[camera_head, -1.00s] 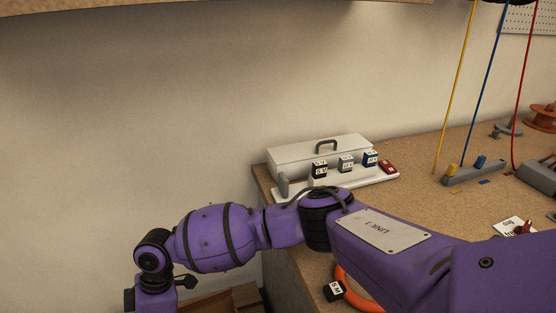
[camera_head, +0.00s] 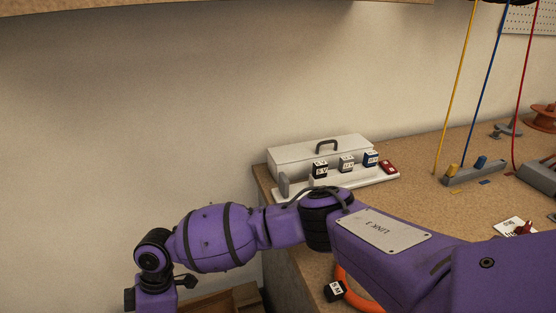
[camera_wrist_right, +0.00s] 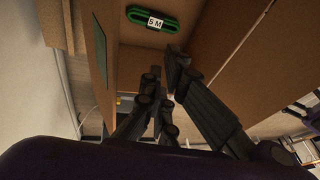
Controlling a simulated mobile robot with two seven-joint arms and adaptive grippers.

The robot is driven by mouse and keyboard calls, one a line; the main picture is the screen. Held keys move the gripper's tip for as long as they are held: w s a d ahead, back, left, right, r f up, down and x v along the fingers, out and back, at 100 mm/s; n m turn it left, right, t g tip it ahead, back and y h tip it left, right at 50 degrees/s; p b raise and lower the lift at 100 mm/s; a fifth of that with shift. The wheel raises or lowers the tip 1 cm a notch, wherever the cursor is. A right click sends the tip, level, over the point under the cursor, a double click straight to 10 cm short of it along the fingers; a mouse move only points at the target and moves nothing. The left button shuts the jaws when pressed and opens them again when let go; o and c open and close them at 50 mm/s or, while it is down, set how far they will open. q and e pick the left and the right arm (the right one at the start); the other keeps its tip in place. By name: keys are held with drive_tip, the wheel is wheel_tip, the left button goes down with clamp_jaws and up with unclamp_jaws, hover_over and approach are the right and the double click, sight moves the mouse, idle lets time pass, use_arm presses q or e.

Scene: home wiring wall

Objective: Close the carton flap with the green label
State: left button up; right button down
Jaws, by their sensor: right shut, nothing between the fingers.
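The brown carton (camera_head: 232,298) shows only in part at the bottom of the head view, below my right arm. In the right wrist view, a brown flap (camera_wrist_right: 88,70) with a dark green label (camera_wrist_right: 100,48) stands steeply tilted at the left, open. A green coil (camera_wrist_right: 152,20) with a "5 M" tag lies inside the carton. My right gripper (camera_wrist_right: 165,75) is shut and empty, its fingertips near the carton opening, to the right of the labelled flap. I cannot tell whether it touches the carton. My left gripper is out of view.
Another brown panel (camera_wrist_right: 240,55) lies at the right of the wrist view. The workbench (camera_head: 420,200) holds a white box (camera_head: 318,150), small labelled blocks and an orange ring (camera_head: 352,292). The wall (camera_head: 120,120) is behind the carton, and my right arm crosses the bench corner.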

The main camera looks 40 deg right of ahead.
drive_tip(key=shift+r, duration=0.15)
drive_tip(key=shift+r+p, duration=0.7)
drive_tip(key=shift+r, duration=0.05)
